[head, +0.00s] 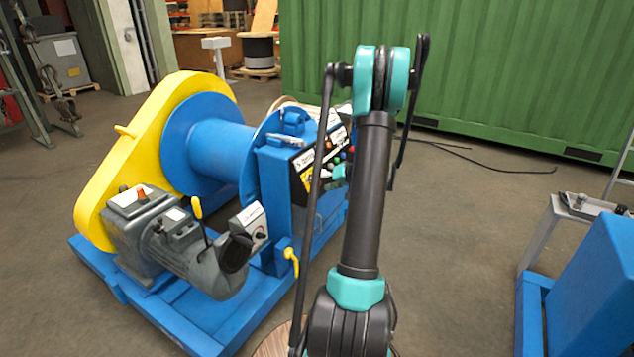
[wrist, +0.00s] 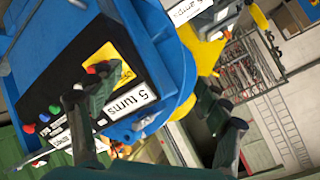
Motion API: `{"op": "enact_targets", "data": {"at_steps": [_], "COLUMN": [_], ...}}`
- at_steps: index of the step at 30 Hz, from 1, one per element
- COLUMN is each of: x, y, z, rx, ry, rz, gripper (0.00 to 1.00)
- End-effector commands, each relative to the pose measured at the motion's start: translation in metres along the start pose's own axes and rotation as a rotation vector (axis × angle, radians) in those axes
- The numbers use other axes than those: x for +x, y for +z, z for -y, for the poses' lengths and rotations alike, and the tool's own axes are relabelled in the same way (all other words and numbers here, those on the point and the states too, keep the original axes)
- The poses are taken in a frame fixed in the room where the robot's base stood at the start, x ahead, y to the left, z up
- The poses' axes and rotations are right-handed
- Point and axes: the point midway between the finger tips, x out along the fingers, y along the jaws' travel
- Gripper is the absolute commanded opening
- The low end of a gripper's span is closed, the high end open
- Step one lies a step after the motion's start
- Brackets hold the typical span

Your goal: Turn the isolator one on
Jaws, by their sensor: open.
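A black control panel (head: 308,170) sits on the blue upright housing of the winch, with a yellow plate and red, green and blue buttons. In the wrist view the panel (wrist: 100,42) is close and tilted; its yellow plate (wrist: 103,56) has a red part, partly hidden by a finger, beside a "5 turns" label. A grey box (head: 248,220) with a dark knob stands near the motor. I cannot read which control is isolator one.
The yellow guard (head: 150,150) and blue drum (head: 215,150) stand left of the panel. A yellow lever (head: 291,261) sticks out low on the housing. A blue machine (head: 590,290) stands at right. A green container (head: 500,70) stands behind.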

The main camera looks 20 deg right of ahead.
Motion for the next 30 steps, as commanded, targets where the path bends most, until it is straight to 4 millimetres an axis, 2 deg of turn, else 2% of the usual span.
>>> {"op": "enact_targets", "data": {"at_steps": [1, 6, 9, 12, 16, 20, 30], "x": [-0.001, -0.009, -0.014, -0.018, -0.018, -0.007, 0.054], "y": [-0.010, -0.030, -0.035, -0.037, -0.039, -0.042, -0.059], "z": [-0.026, -0.087, -0.113, -0.130, -0.138, -0.138, -0.130], "rx": [0.005, 0.000, -0.005, -0.010, -0.014, -0.015, -0.016], "ry": [-0.016, -0.070, -0.091, -0.103, -0.111, -0.113, -0.114], "rz": [-0.040, -0.159, -0.212, -0.247, -0.266, -0.268, -0.266], "gripper": [0.77, 0.77, 0.77, 0.77, 0.77, 0.77, 0.77]}}
